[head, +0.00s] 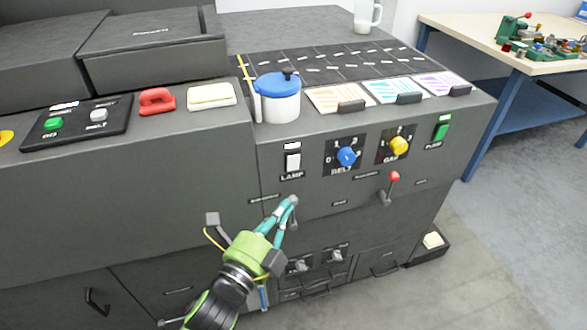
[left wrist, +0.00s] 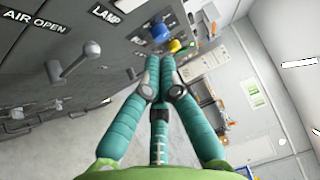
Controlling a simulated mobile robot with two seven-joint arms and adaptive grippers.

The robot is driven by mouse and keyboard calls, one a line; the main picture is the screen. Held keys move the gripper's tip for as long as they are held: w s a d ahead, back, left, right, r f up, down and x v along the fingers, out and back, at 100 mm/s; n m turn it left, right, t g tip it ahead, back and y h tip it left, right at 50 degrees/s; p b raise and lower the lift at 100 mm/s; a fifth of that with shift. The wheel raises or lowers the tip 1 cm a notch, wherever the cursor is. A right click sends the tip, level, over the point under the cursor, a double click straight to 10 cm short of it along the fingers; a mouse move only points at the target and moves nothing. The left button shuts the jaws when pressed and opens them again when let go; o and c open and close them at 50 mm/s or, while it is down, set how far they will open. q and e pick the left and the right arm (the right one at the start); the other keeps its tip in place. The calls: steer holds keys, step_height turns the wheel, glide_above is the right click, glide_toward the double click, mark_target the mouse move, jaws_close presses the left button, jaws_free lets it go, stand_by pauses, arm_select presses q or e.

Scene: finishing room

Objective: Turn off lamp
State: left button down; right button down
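The lamp switch (head: 293,161) is a white rocker on a dark plate above the printed word LAMP, on the front panel of the grey machine. The frames do not show clearly which way it is set. My left gripper (head: 291,200) has teal fingers and is below the switch and apart from it in the head view. In the left wrist view the fingertips of the left gripper (left wrist: 168,62) come together with nothing between them. The LAMP label (left wrist: 105,14) shows at the top there; the rocker itself is not clear. My right gripper is not in view.
A blue knob (head: 346,156), a yellow knob (head: 399,145) and a green switch (head: 441,131) lie right of the lamp switch. A red-tipped lever (head: 394,177) sticks out below them. A blue-lidded pot (head: 277,97) stands on the ledge above.

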mark_target(293, 163)
arm_select(q)
steer(key=shift+w+d+r+p, duration=0.2)
steer(key=shift+w+d, duration=0.15)
steer(key=shift+w, duration=1.4)
steer(key=shift+w+d+r+p, duration=0.15)
steer(key=shift+w+d+p, duration=0.2)
steer(key=shift+w, duration=1.45)
steer(key=shift+w+d+r+p, duration=0.15)
steer(key=shift+w+d, duration=0.25)
steer(key=shift+w, duration=1.35)
steer(key=shift+r, duration=0.1)
